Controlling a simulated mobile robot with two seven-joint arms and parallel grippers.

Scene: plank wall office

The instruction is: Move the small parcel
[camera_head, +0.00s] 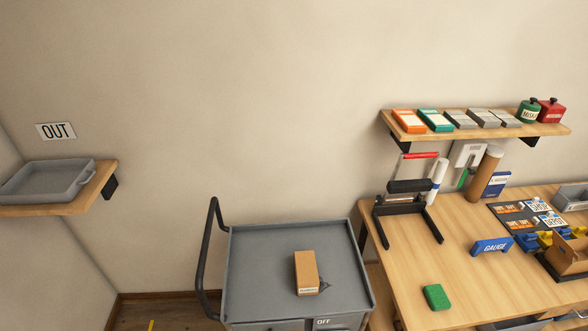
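A small brown cardboard parcel (305,272) with a pale label on its front lies on the grey top of a cart (255,255). It sits right of the middle of the cart top, with bare surface around it. An empty-looking grey tray (45,180) rests on a wooden shelf (103,178) at the left, under a white "OUT" sign (56,131). Neither of my grippers shows in the head view.
A wooden desk (460,275) stands close right of the cart, with a green block (436,297), a blue "GAUGE" sign (493,246) and an open brown box (570,255). A wall shelf (480,132) with boxes hangs above. The cart's dark handle (207,255) rises at its left.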

